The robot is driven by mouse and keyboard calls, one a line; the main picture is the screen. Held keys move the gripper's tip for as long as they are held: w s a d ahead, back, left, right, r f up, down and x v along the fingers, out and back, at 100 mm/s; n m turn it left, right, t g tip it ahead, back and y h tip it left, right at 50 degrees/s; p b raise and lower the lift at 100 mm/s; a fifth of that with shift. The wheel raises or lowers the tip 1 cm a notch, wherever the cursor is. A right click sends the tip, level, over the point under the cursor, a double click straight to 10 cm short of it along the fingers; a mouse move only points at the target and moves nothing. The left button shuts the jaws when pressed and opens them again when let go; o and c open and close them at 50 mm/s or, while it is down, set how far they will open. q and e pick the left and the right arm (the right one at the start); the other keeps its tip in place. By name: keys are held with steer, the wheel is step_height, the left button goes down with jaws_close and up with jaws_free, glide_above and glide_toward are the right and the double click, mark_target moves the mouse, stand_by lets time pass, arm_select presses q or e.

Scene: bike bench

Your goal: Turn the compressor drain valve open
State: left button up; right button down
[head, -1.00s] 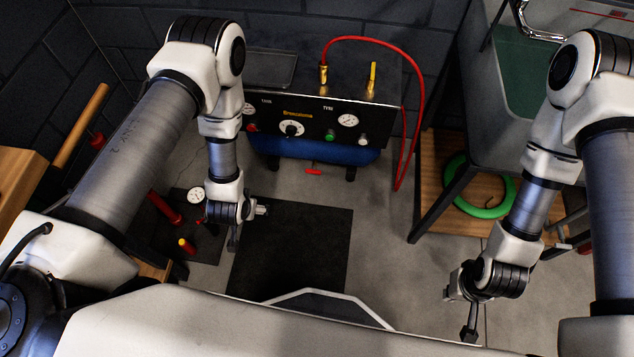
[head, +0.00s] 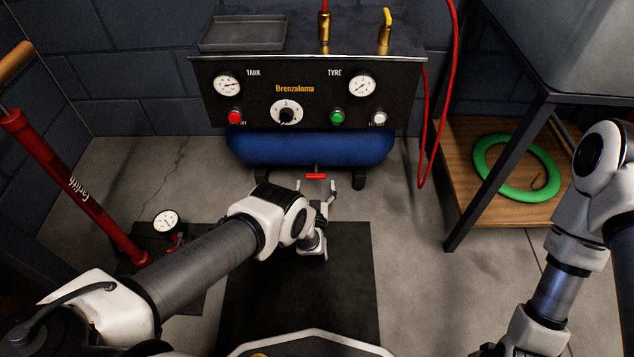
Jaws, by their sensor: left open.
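The compressor (head: 308,95) stands against the back wall, with a black panel above a blue tank (head: 310,146). The drain valve's red handle (head: 315,176) sits under the middle of the tank and lies crosswise in the picture. My left gripper (head: 317,186) is open and points at the handle, with its fingers just in front of it and apparently either side of it. I cannot tell whether they touch it. My right arm (head: 560,285) is at the lower right; its gripper is not visible.
A red floor pump (head: 75,188) leans at the left, beside a small gauge (head: 165,221). A black mat (head: 345,285) lies under my left arm. A wooden shelf (head: 462,200) with a green ring (head: 490,178) stands right. A red hose (head: 428,150) hangs at the compressor's right.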

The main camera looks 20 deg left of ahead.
mark_target(314, 178)
arm_select(q)
steer(key=b+x, duration=0.1)
steer(key=x, duration=0.3)
steer(key=shift+w+f+b, duration=0.1)
steer(key=shift+w+b, duration=0.1)
steer(key=shift+b, duration=0.15)
steer(key=c, duration=1.2)
steer(key=shift+o, duration=0.2)
arm_select(e)
step_height(314, 178, down, 2)
steer(key=shift+f, duration=0.25)
arm_select(q)
steer(key=shift+n, duration=0.3)
steer(key=n, duration=0.3)
steer(key=shift+a, duration=0.15)
steer(key=n, duration=0.5)
steer(key=shift+a, duration=0.1)
steer(key=n, duration=0.4)
steer(key=shift+s+n, duration=0.1)
steer(key=shift+n, duration=0.2)
steer(key=n, duration=0.4)
steer(key=shift+f, duration=0.15)
